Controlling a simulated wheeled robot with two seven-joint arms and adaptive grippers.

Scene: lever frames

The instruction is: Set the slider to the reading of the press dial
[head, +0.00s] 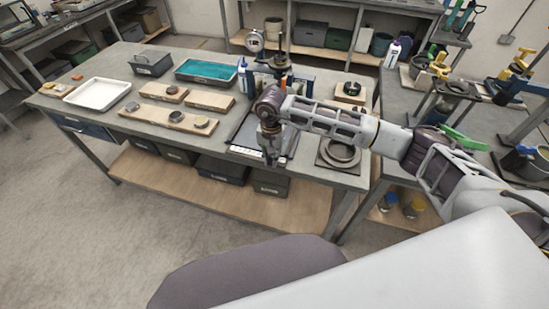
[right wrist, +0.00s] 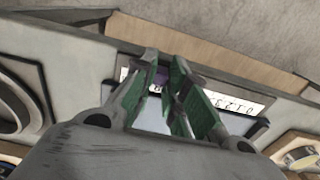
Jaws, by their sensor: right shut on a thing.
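The slider's white numbered scale (head: 246,151) lies along the front edge of a dark plate on the bench; it also shows in the right wrist view (right wrist: 240,101), with its numbers upside down. My right gripper (head: 269,161) points down over this scale. In the right wrist view its green-padded fingers (right wrist: 163,88) are shut around a small purplish piece (right wrist: 160,77), apparently the slider's knob, mostly hidden by the fingers. The round white press dial (head: 256,39) stands behind, beside the press column; its reading is too small to make out. My left gripper is out of view.
A ring-shaped part (head: 341,152) sits just right of the slider plate. Wooden boards with discs (head: 170,118), a white tray (head: 97,92) and a teal-lined tray (head: 206,70) lie to the left. A white-capped bottle (head: 391,53) stands at the back right.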

